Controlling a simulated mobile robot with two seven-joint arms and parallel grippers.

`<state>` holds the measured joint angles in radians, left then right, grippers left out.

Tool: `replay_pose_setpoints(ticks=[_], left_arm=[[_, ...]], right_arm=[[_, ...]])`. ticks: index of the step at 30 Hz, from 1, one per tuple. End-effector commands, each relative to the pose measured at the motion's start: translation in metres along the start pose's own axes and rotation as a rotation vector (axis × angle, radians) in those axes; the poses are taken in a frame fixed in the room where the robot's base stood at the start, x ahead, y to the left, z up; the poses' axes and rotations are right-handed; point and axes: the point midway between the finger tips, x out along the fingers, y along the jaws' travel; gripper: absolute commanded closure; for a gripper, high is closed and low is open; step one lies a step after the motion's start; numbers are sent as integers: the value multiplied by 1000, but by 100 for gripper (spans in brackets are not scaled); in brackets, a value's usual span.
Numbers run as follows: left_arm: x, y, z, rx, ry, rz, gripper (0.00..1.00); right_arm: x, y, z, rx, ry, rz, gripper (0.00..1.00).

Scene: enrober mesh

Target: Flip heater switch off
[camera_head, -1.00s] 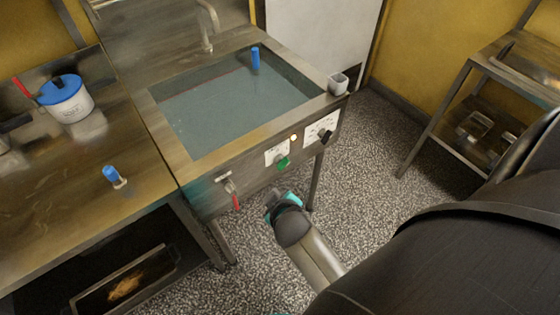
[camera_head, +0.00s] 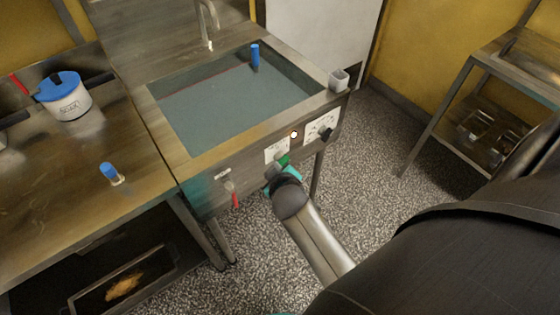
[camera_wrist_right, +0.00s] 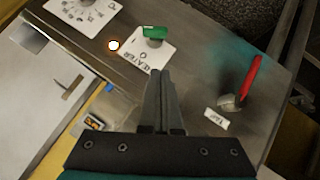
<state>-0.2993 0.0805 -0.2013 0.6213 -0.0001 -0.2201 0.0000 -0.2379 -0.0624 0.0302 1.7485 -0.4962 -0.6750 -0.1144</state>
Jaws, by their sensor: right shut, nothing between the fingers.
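The green heater switch (camera_head: 283,160) sits on a white label plate (camera_head: 272,150) on the front panel of the steel sink unit. In the right wrist view the green switch (camera_wrist_right: 154,33) is on a plate lettered "HEATER" (camera_wrist_right: 148,57), with a lit round lamp (camera_wrist_right: 114,45) beside it. My right gripper (camera_head: 280,170) is in front of the panel, just below the switch, and partly hides it. In the right wrist view its two fingers (camera_wrist_right: 160,75) are together and empty, pointing toward the plate with a gap to the switch. My left gripper is not in view.
A red-handled tap (camera_head: 234,195) hangs left of the switch. A black knob (camera_head: 325,135) on another plate is to the right. Water fills the basin (camera_head: 235,105), with a blue-handled item (camera_head: 255,57) in it. A small cup (camera_head: 338,80) stands on the right rim.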

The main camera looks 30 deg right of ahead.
Motion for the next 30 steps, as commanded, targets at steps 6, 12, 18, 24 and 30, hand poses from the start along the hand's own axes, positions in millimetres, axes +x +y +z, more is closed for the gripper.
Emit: replay_pose_setpoints(ticks=[6, 12, 18, 24, 30], left_arm=[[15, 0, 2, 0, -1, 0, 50], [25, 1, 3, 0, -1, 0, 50], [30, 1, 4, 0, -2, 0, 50], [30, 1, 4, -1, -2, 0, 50], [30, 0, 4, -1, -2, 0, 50]], right_arm=[[41, -1, 1, -1, 1, 1, 100], [67, -1, 15, -1, -3, 0, 100], [79, -1, 26, 0, 0, -1, 100], [80, -1, 28, 1, 0, -1, 100], [80, 0, 28, 0, 0, -1, 100]])
